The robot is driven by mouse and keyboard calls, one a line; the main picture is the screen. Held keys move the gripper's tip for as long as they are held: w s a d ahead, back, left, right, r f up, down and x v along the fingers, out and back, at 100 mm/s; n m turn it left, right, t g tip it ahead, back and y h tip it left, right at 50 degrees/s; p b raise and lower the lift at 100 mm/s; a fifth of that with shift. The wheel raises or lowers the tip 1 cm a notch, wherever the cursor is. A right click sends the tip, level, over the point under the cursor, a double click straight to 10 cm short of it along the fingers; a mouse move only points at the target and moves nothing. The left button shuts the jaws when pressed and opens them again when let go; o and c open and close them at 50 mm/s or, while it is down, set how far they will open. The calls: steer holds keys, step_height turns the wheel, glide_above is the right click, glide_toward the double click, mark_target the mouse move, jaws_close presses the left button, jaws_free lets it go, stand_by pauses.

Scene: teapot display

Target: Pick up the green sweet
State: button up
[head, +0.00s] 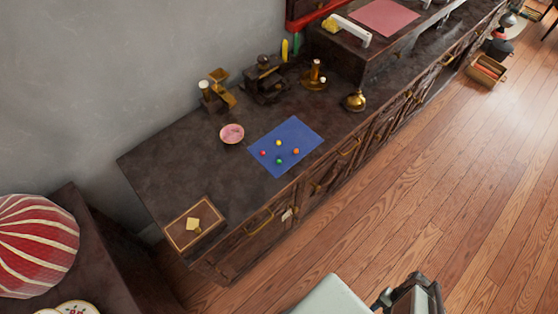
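The green sweet (279,161) is a small round dot on the blue mat (302,133), which lies on the dark cabinet top. It is the sweet closest to the mat's front edge. A yellow sweet (278,142), a red sweet (263,153) and an orange sweet (296,152) lie around it, apart from it. My gripper (412,292) shows in part at the bottom edge, over the floor and well away from the mat. Its fingers cannot be made out, so its opening is unclear.
A pink plate (232,133) stands left of the mat. A framed tray (180,237) with a yellowish block (193,224) is at the near end. Brass items, including a round brass pot (355,100), stand behind and right. The cabinet top between plate and tray is clear.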

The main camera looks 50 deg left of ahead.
steer(key=w+a+r+n+t+h, duration=0.1)
steer(key=w+a+r+n+t, duration=0.1)
steer(key=w+a+r+n, duration=0.4)
steer(key=w+a+r+n+t+h, duration=0.1)
steer(key=w+a+r, duration=0.5)
steer(key=w+a, duration=0.55)
steer(key=a+r+n+t, duration=0.1)
steer(key=a+r+n, duration=0.1)
steer(key=a+r, duration=0.55)
steer(key=a+r+n+t, duration=0.15)
steer(key=a+r, duration=0.25)
steer(key=a, duration=0.6)
steer(key=s+a+r+n+t+y, duration=0.1)
steer(key=s+a+r+n, duration=0.2)
steer(key=s+a+r, duration=0.5)
steer(key=s+a+r+n+y, duration=0.1)
steer(key=s+a+r+n, duration=0.3)
steer(key=a+r, duration=0.8)
glide_above(279, 160)
steer(key=shift+w+d+f, duration=0.1)
steer(key=shift+d+f, duration=0.05)
steer(key=shift+f, duration=1.9)
steer(key=shift+w+d+f, duration=0.1)
steer(key=shift+f, duration=1.9)
steer(key=shift+s+a+f, duration=0.1)
steer(key=shift+a+f, duration=0.05)
steer(key=shift+f, duration=1.15)
steer(key=shift+s+a+f, duration=0.1)
steer(key=shift+f, duration=1.2)
